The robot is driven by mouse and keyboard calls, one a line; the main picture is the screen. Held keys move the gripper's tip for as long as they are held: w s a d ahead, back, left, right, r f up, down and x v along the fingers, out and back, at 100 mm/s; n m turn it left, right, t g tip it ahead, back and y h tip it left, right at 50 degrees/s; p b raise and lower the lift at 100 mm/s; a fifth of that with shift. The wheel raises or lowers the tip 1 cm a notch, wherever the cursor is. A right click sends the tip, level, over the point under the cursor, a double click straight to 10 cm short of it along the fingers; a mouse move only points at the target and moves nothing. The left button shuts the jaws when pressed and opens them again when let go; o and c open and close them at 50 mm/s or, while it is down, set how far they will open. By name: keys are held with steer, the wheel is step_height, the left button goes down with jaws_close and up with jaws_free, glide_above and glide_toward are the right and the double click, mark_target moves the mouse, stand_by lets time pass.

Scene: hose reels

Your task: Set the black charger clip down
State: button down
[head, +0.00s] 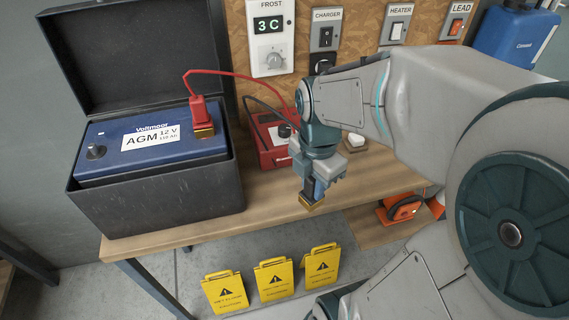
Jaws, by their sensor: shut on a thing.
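My gripper (322,180) is shut on the black charger clip (311,199), whose brass-coloured jaws point down. The clip is over the front part of the wooden bench; I cannot tell whether it touches the wood. Much of its black body is hidden by my gripper. The red charger (268,150) stands on the bench behind and left of my gripper, partly hidden by my arm. A red clip (202,118) sits on the right terminal of the blue battery (110,163). The battery's left terminal (95,152) is bare.
The battery is in an open black box (165,203) on the left of the wooden bench (262,205). Bare wood lies between box and gripper. A small white switch (355,141) and an orange device (401,208) are to the right. Yellow warning signs (274,279) stand below the front edge.

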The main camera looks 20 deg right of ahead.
steer(key=shift+w+a+f+p, duration=0.25)
steer(key=shift+w+a+f, duration=0.4)
steer(key=shift+w+f, duration=1.15)
steer(key=shift+w+a+f+p, duration=0.3)
steer(key=shift+w+a+f, duration=0.4)
steer(key=shift+w+f, duration=1)
steer(key=shift+w+a+f+p, duration=0.25)
steer(key=shift+w+a+f, duration=0.4)
steer(key=shift+w+f, duration=1.15)
steer(key=shift+f, duration=0.1)
steer(key=shift+f, duration=0.15)
steer(key=c, duration=1.2)
jaws_free()
steer(key=shift+s, duration=0.1)
steer(key=shift+o, duration=0.2)
